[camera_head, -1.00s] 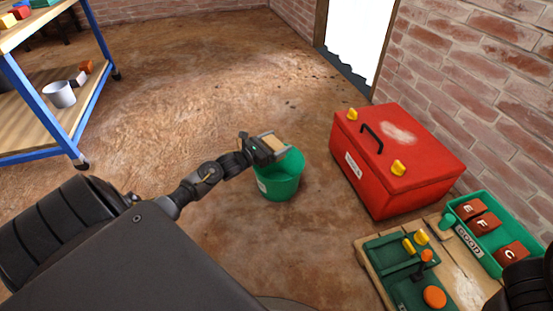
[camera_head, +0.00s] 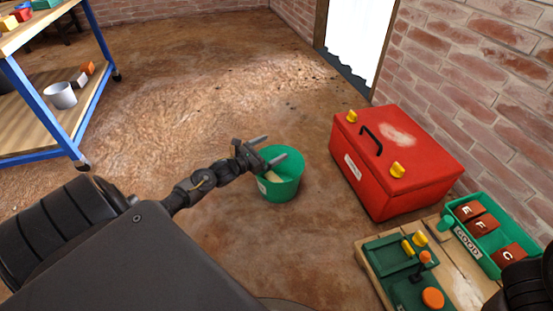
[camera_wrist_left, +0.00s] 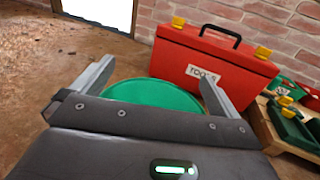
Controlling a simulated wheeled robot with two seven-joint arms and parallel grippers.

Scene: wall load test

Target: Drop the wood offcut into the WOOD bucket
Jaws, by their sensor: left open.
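The green bucket (camera_head: 284,187) stands upright on the floor, with a small white label too small to read. The pale wood offcut (camera_head: 273,176) shows inside it, near the left side and partly hidden by the rim and my gripper. My left gripper (camera_head: 275,148) is open and empty over the bucket's far left rim, its fingers spread and apart from the offcut. In the left wrist view the green bucket (camera_wrist_left: 155,94) shows between the open fingers; the offcut is hidden there. My right gripper is out of view.
A red toolbox (camera_head: 390,165) stands right of the bucket. A wooden pallet (camera_head: 462,278) with green trays is at the lower right. A blue-framed shelf (camera_head: 35,115) stands at the left. The floor around the bucket is clear.

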